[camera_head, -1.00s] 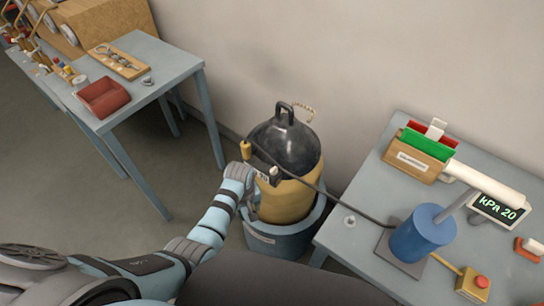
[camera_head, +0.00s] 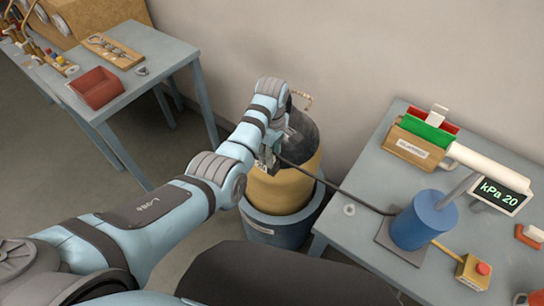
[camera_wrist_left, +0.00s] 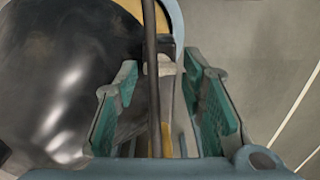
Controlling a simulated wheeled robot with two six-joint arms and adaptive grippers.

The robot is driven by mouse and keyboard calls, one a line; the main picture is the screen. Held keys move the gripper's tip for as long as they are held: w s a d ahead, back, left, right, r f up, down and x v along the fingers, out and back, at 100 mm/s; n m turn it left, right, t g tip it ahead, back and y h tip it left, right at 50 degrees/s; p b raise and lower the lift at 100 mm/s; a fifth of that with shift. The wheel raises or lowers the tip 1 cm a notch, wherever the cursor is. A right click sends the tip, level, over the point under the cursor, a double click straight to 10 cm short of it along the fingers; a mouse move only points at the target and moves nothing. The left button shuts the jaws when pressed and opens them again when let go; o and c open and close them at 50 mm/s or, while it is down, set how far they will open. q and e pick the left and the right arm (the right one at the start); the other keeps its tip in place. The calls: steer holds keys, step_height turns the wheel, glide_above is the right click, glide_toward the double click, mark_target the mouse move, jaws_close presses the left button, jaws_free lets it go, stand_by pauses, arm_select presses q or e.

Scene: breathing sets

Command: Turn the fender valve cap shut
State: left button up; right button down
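The fender (camera_head: 282,187), yellow below with a black domed top, stands upright in a blue tub (camera_head: 275,229). In the left wrist view its glossy black dome (camera_wrist_left: 55,85) fills the left side. My left gripper (camera_wrist_left: 160,72) is open, with its green-padded fingers on either side of a dark hose. In the head view it is at the fender's upper left side and the arm covers part of the dome. A dark fitting with a pale block (camera_wrist_left: 166,66) shows between the fingertips, and a yellow piece (camera_wrist_left: 166,138) lower between the fingers. I cannot tell which part is the valve cap.
The hose (camera_head: 350,190) runs to a blue cylinder (camera_head: 424,222) on the right table. That table also holds a display (camera_head: 499,194) reading kPa 20, a wooden card box (camera_head: 412,149) and a red-button box (camera_head: 474,272). The left table carries a red tray (camera_head: 97,88).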

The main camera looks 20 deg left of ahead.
arm_select(q)
steer(key=shift+f, duration=0.5)
steer(key=shift+c, duration=0.2)
jaws_close()
